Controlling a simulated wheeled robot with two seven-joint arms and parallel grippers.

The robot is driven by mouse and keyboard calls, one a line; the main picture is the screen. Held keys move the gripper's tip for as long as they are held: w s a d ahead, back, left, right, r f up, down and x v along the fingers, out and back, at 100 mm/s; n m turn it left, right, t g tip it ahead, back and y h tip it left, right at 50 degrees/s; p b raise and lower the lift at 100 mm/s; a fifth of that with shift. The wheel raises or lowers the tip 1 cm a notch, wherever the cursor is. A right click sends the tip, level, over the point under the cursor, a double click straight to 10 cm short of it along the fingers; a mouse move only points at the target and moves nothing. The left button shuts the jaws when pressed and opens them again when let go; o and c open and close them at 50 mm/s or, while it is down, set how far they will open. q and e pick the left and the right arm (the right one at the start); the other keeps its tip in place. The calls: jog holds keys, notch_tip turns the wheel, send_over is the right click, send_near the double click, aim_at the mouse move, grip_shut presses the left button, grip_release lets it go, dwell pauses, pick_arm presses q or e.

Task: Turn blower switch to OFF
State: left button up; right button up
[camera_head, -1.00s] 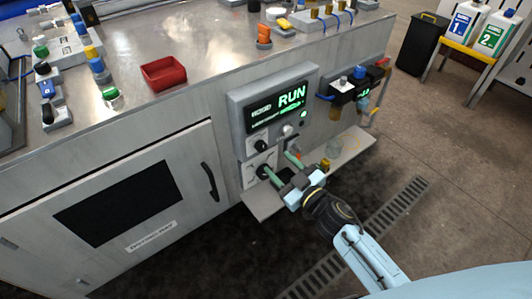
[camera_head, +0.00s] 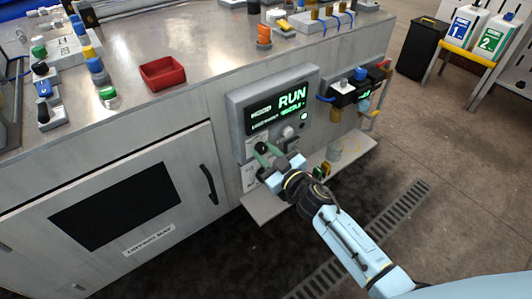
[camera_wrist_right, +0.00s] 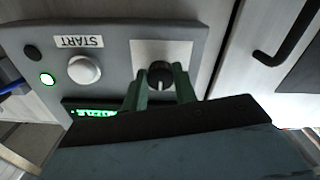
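The control panel (camera_head: 236,108) on the cabinet front has a green-lit display (camera_head: 278,108) reading RUN. A black rotary knob (camera_head: 261,147) sits on its lower part; in the right wrist view the knob (camera_wrist_right: 159,73) shows on a white label plate with a pale pointer mark. My right gripper (camera_head: 266,154) is at this knob. In the right wrist view its two green fingers (camera_wrist_right: 158,90) stand apart, one on each side of the knob; whether they touch it I cannot tell. The knob's label is not readable. My left gripper is not in view.
A white START button (camera_wrist_right: 84,70) and a lit green lamp (camera_wrist_right: 47,79) are beside the knob. A shelf (camera_head: 262,207) juts out below the panel. Valve fittings (camera_head: 352,88) are to the right. A red tray (camera_head: 163,73) rests on the bench top.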

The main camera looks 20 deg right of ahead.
jog(key=c, duration=0.4)
jog(key=n, duration=0.3)
jog(key=shift+n, duration=0.3)
jog(key=n, duration=0.3)
jog(key=shift+d, duration=0.1)
jog(key=shift+n, duration=1.3)
